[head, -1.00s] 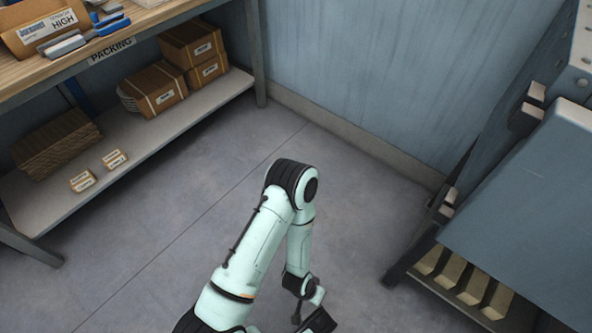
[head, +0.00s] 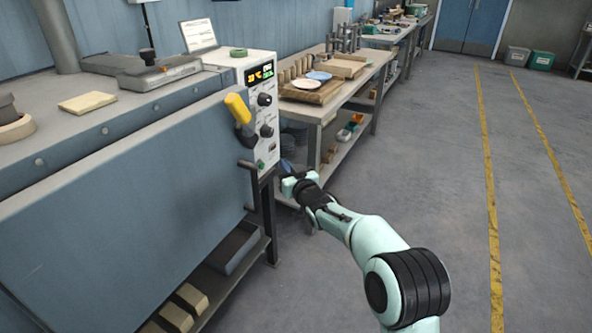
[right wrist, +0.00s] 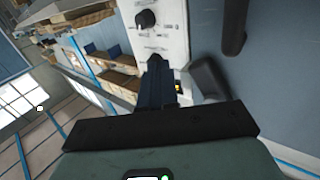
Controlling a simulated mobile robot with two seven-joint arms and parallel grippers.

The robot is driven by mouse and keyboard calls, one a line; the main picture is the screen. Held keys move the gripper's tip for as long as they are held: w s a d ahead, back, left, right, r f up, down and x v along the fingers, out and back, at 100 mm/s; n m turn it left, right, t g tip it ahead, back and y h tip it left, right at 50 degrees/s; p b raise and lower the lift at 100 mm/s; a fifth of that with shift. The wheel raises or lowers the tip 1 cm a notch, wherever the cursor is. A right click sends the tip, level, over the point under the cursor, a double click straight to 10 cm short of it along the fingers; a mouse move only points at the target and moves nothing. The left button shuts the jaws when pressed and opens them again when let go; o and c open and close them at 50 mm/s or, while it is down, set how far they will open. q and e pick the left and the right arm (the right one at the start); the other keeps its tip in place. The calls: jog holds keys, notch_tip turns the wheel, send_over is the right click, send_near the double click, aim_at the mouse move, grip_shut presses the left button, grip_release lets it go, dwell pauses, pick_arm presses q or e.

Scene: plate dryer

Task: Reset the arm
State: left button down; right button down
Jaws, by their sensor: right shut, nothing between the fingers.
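My right gripper (head: 287,166) is beside the front corner of the dryer (head: 130,190), below its white control panel (head: 262,110). In the head view the gripper is small and partly dark. In the right wrist view its dark fingers (right wrist: 157,72) are together and hold nothing, with the control panel (right wrist: 170,40) and a black knob (right wrist: 146,19) behind them. I cannot tell the exact gap between gripper and dryer. My left gripper is not in view.
A yellow handle (head: 238,108) sticks out from the dryer front. A workbench (head: 350,82) with a wooden tray and plates stands beyond the panel. Yellow floor lines (head: 489,170) run on the right, where the grey floor (head: 440,150) is open.

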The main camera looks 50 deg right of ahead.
jog(key=shift+s+d, duration=0.3)
jog(key=shift+s, duration=0.6)
jog(key=shift+s+d, duration=0.25)
jog(key=shift+s, duration=0.65)
